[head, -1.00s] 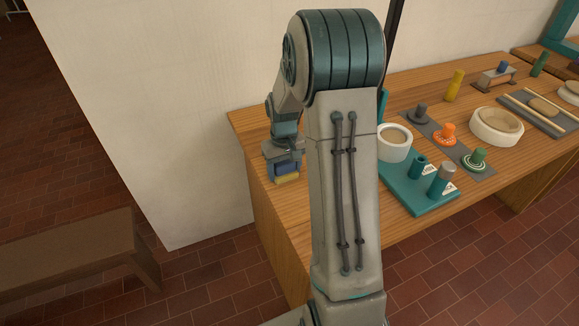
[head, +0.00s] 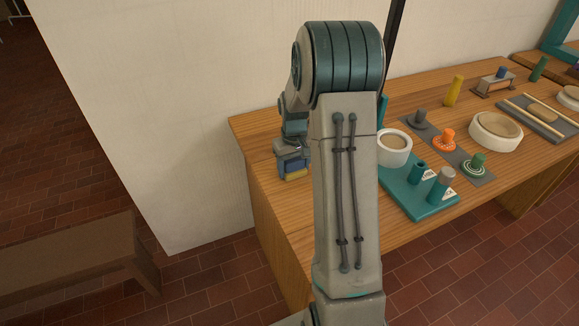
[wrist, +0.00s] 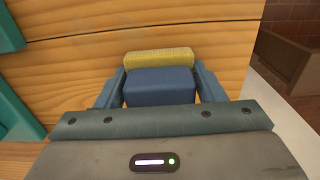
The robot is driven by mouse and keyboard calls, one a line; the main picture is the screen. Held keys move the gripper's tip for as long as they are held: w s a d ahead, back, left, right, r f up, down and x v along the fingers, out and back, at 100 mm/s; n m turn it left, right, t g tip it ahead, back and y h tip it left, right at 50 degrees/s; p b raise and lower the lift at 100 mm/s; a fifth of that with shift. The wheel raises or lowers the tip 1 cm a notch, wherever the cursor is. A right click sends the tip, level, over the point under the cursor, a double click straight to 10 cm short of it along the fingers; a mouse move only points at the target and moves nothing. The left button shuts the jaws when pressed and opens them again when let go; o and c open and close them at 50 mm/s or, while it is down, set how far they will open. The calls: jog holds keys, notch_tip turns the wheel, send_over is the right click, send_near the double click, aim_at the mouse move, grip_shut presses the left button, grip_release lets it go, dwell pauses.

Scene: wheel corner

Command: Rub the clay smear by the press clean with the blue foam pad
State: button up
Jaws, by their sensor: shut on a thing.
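My gripper (head: 292,166) is shut on the blue foam pad (wrist: 160,87), which has a yellow layer (wrist: 158,62) on its far side in the wrist view. Teal parts, possibly the press, show at the left of the wrist view (wrist: 12,120). A narrow teal piece (head: 383,108) shows beside my arm.
Right of my arm are a white bowl (head: 394,148), a teal stand (head: 418,198) with cylinders, a grey mat (head: 486,180) with stamps and a larger white bowl (head: 496,132). A brown bench (head: 75,260) stands left on the tiled floor. A wall runs behind the table.

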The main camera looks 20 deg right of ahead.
jog(key=shift+d+p, duration=0.4)
jog(key=shift+d, duration=4.35)
jog(key=shift+s+d, duration=0.1)
jog(key=shift+d, duration=0.25)
jog(key=shift+d+r, duration=0.1)
jog(key=shift+r, duration=0.05)
jog(key=shift+r+p, duration=0.45)
jog(key=shift+r, duration=0.05)
jog(key=shift+d+r+p, duration=0.55)
jog(key=shift+d+r, duration=0.1)
jog(key=shift+d, duration=0.1)
jog(key=shift+a+r+p, duration=0.55)
jog(key=shift+a+r, duration=0.2)
jog(key=shift+r, duration=0.15)
jog(key=shift+r+p, duration=0.5)
jog(key=shift+r, duration=0.3)
